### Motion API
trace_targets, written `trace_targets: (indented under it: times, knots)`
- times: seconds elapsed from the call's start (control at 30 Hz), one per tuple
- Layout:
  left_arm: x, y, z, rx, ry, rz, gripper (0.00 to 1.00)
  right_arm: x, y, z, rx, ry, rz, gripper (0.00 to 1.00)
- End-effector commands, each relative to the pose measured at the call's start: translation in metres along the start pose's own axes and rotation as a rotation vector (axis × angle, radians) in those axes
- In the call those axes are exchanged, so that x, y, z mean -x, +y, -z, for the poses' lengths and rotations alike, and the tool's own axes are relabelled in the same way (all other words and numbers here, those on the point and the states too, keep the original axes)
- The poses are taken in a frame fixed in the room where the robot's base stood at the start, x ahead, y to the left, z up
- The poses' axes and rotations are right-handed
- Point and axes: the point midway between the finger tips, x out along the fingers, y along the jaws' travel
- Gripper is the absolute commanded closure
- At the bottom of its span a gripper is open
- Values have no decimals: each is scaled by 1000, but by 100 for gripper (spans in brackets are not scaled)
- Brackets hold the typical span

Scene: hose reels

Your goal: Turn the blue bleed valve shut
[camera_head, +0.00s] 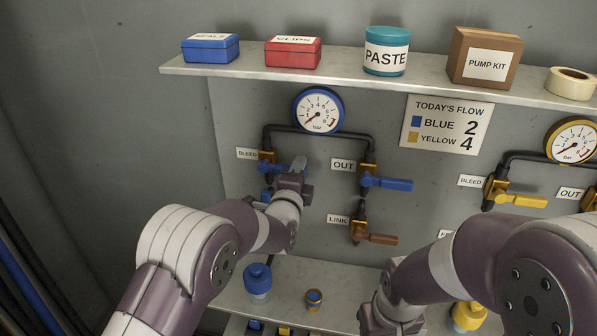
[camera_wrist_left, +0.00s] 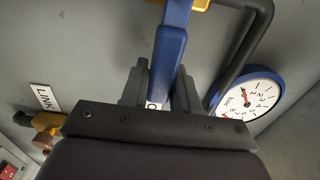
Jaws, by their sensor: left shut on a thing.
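The blue bleed valve has a brass body (camera_head: 267,157) beside the left BLEED label, with a blue lever (camera_head: 270,168) mostly hidden by my gripper. My left gripper (camera_head: 293,172) is at the lever, right of the brass body. In the left wrist view the blue lever (camera_wrist_left: 171,50) runs down from the brass body (camera_wrist_left: 200,4) to between the fingers of my gripper (camera_wrist_left: 160,90), which is shut on it. The lever sticks out sideways toward the right. The blue gauge (camera_head: 318,110) above has its needle low on the scale. My right gripper's fingers are not in view.
The blue OUT lever (camera_head: 388,183) and the brown LINK lever (camera_head: 378,239) lie to the right. Above is a shelf (camera_head: 400,84) with boxes and a paste tub. A lower shelf (camera_head: 350,275) holds a blue-capped bottle (camera_head: 257,280). Yellow valves (camera_head: 520,199) are farther right.

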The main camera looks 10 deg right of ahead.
Motion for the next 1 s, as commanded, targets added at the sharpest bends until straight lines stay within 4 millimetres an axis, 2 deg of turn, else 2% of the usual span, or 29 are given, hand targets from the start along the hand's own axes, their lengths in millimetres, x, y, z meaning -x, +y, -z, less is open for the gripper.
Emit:
trace_targets:
  times: [0.03,0.27,0.3,0.37,0.63,0.73,0.87,1.0]
  knots:
    - [1,6,2,-5,4,-13,100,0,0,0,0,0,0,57]
    - [1,7,2,-5,4,-15,100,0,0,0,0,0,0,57]
    - [1,7,2,-5,4,-15,67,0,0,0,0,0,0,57]
    - [1,7,2,-5,4,-14,49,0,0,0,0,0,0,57]
    - [1,4,1,-3,2,-7,49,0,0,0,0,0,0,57]
    - [7,3,1,-2,2,-7,49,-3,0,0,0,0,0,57]
    - [30,5,1,-3,3,-7,49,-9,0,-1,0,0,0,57]
    - [66,5,1,-3,4,-7,49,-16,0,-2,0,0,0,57]
